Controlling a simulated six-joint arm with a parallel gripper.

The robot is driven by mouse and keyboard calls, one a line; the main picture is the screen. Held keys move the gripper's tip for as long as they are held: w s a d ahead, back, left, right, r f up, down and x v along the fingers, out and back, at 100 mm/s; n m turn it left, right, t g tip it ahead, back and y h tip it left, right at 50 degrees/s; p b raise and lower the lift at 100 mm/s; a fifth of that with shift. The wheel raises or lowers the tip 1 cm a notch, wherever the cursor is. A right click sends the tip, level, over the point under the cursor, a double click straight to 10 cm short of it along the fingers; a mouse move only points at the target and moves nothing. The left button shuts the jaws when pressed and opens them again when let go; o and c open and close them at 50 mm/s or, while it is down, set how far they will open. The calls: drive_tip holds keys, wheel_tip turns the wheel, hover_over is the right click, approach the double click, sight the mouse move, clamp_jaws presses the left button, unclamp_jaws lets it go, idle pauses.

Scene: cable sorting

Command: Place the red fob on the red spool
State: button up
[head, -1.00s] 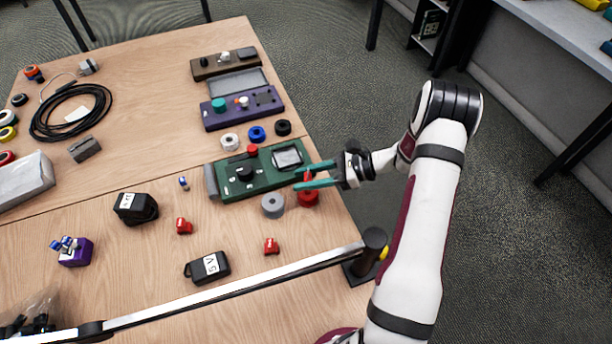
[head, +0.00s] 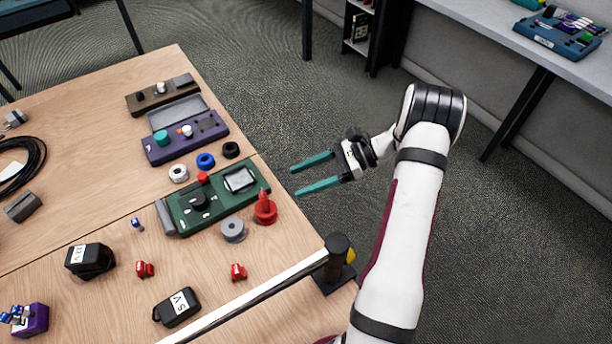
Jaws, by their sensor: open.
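The red spool (head: 265,215) sits on the table beside the grey spool (head: 233,231), near the right end of the green device. A narrow red piece, which looks like the red fob (head: 264,196), stands upright on top of the red spool. It appears to rest there with nothing holding it; whether it is seated over a post cannot be told. My gripper (head: 295,181) is open and empty, its two teal fingers apart. It is to the upper right of the spool in the picture, clear of the fob.
The green device (head: 215,206) lies just left of the spools. Two small red connectors (head: 145,269) (head: 238,271) and black adapters (head: 177,306) lie nearer the front. A metal rail (head: 270,300) ends at a dark post (head: 337,255). White, blue and black rings lie behind the green device.

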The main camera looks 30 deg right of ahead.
drive_tip(key=s+a+r+n+g+h, duration=0.25)
drive_tip(key=a+r+n, duration=0.2)
drive_tip(key=a, duration=0.25)
drive_tip(key=s+a+r+n+g+h, duration=0.1)
drive_tip(key=s+a+r+n+g, duration=0.2)
drive_tip(key=a+r, duration=0.3)
drive_tip(key=s+a+n+h, duration=0.3)
drive_tip(key=s+n, duration=0.2)
drive_tip(key=s, duration=0.3)
drive_tip(key=s+a+n+h, duration=0.3)
drive_tip(key=s+n+h, duration=0.1)
drive_tip(key=s, duration=0.5)
drive_tip(key=shift+s+a+r+n, duration=0.2)
drive_tip(key=shift+a+r+n, duration=0.05)
drive_tip(key=shift+r+n, duration=0.15)
